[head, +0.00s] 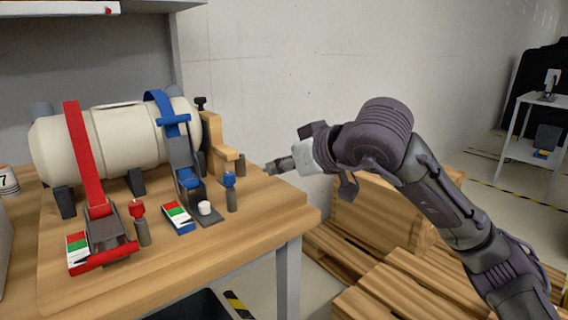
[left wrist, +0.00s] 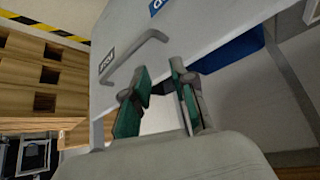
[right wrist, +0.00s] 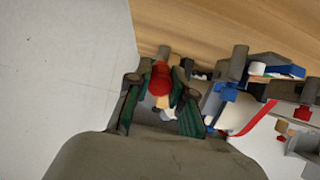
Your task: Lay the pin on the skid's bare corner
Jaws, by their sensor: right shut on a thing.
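My right gripper (head: 285,163) is just off the right edge of the wooden bench in the head view. In the right wrist view it (right wrist: 157,92) is shut on the pin (right wrist: 159,77), whose red end shows between the fingers. The rest of the pin is largely hidden. The skid (head: 410,285), made of wooden slats, lies low on the floor at the lower right of the head view, partly behind my right arm. A wooden crate covers part of it. My left gripper (left wrist: 160,85) is open and empty, in front of a grey panel with a handle.
On the bench (head: 255,235) a cream tank (head: 105,145) sits under a red strap (head: 80,150) and a blue strap (head: 165,120). A red-topped pin (head: 139,220) and a blue-topped pin (head: 230,190) stand near its front. The crate (head: 375,210) is beside the bench.

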